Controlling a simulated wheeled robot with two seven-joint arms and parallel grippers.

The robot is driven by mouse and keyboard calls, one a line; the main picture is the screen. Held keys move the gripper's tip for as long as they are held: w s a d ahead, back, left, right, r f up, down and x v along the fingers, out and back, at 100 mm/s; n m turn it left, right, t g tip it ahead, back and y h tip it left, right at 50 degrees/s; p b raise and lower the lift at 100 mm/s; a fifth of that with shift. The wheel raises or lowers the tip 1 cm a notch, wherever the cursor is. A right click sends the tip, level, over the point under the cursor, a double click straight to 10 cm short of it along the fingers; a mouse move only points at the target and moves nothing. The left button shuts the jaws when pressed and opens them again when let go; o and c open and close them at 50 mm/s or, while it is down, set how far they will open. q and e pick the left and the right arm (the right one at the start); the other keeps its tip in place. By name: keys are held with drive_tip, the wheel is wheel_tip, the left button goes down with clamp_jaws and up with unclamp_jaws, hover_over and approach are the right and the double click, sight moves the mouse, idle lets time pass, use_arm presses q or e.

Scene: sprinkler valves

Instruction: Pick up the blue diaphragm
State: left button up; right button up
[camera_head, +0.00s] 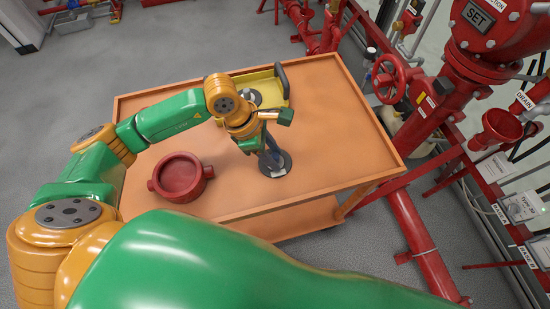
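A dark blue-grey round disc (285,168), which looks like the blue diaphragm, lies on the orange cart top (325,140). A small pale patch shows at its front edge. My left gripper (270,152) points down right over the disc, and its fingers overlap the disc in this view. I cannot tell whether they touch it or whether they are open or shut. The wrist hides part of the fingers. My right gripper is not in view; a large green and yellow arm link of mine fills the bottom of the view.
A red round housing (181,178) with side lugs stands left on the cart. A yellow tray (273,84) with a dark handle and a grey round part lies behind my wrist. Red pipes and a valve wheel (396,79) stand beyond the cart's right edge. The cart's right half is clear.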

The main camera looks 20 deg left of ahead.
use_arm(q)
clamp_jaws()
drive_tip(key=shift+r, duration=0.1)
